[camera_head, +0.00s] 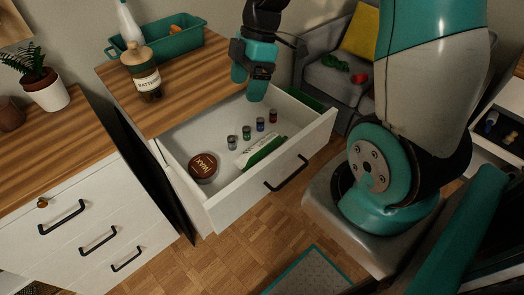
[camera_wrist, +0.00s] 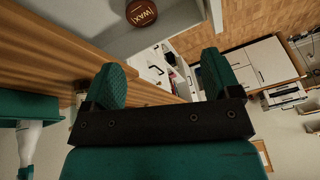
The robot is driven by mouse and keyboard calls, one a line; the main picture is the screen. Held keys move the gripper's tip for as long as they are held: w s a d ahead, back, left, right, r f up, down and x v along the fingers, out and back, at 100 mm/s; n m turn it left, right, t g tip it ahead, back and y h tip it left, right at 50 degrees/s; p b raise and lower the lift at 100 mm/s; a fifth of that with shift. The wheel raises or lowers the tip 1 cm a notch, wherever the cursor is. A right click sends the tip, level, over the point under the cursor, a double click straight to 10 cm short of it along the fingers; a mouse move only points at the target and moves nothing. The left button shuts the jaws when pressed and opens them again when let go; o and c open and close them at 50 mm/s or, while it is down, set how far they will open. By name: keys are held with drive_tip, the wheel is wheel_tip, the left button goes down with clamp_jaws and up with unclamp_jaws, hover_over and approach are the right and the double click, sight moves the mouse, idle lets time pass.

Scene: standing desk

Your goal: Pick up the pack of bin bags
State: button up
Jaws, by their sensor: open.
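A white and green pack (camera_head: 262,151), which looks like the pack of bin bags, lies in the open white drawer (camera_head: 322,122) of the wood-topped cabinet. Its label is too small to read. My gripper (camera_head: 250,88) is above the back part of the drawer, above and behind the pack, apart from it. In the wrist view my gripper's two teal fingers (camera_wrist: 165,78) stand apart with nothing between them. I cannot make out the pack in the wrist view.
A brown wax tin (camera_head: 203,167) and several small cylinders (camera_head: 247,132) share the drawer; the tin also shows in the wrist view (camera_wrist: 141,12). A jar (camera_head: 147,80) and a teal tray (camera_head: 182,42) stand on the cabinet top. A grey sofa (camera_head: 325,85) is behind.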

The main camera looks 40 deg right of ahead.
sight(264, 141)
drive_tip(key=d+f+n, duration=0.4)
drive_tip(key=d+f, duration=0.6)
drive_tip(key=d, duration=0.1)
drive_tip(key=shift+y, duration=0.3)
drive_tip(key=x, duration=1.1)
drive_tip(key=shift+w+d+f, duration=0.2)
drive_tip(key=shift+w+f, duration=0.05)
drive_tip(key=shift+w+x, duration=0.15)
drive_tip(key=shift+x, duration=1.3)
drive_tip(key=shift+w+x, duration=0.2)
drive_tip(key=shift+x, duration=1.25)
drive_tip(key=shift+d, duration=0.1)
drive_tip(key=c, duration=1.1)
drive_tip(key=shift+r, duration=0.1)
drive_tip(key=shift+c, duration=0.2)
